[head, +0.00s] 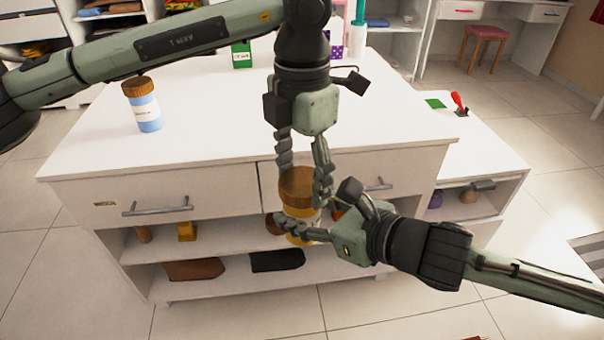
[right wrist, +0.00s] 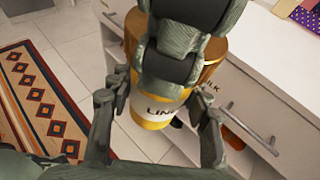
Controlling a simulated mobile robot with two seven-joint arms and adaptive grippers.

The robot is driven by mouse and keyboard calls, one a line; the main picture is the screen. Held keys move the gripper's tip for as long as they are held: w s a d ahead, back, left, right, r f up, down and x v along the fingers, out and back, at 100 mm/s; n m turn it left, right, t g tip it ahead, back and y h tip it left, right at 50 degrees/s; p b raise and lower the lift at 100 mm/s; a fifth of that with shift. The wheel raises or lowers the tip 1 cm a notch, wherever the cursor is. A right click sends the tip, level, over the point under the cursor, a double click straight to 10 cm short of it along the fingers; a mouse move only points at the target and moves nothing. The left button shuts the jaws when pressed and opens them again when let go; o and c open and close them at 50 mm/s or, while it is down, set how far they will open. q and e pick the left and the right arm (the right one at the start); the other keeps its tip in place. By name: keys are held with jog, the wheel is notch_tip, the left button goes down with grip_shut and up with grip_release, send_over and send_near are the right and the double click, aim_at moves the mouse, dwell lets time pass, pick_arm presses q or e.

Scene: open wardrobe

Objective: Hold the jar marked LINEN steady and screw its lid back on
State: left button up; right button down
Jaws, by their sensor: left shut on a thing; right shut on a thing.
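The jar marked LINEN has an amber body (head: 297,240) and a brown lid (head: 297,187), in front of the island's drawers. In the right wrist view the jar's white label (right wrist: 158,111) shows the letters "LIN". The lid (right wrist: 212,58) sits at the jar's top; whether it is seated cannot be told. My left gripper (head: 303,178) comes from above and is shut on the lid, hiding much of it in the right wrist view. My right gripper (head: 310,220) comes from the right and is shut around the jar's body. The jar looks roughly upright.
A blue jar (head: 148,112) with a brown lid stands on the white island top (head: 205,112) at left. A green box (head: 241,54) and bottles (head: 358,35) stand at the back. Drawer handles (head: 158,206) stick out near the jar. Shelves below hold brown and black items.

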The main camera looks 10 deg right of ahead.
pick_arm(q)
jog(key=m, duration=1.9)
jog(key=o, duration=1.3)
jog(key=shift+r, duration=2.25)
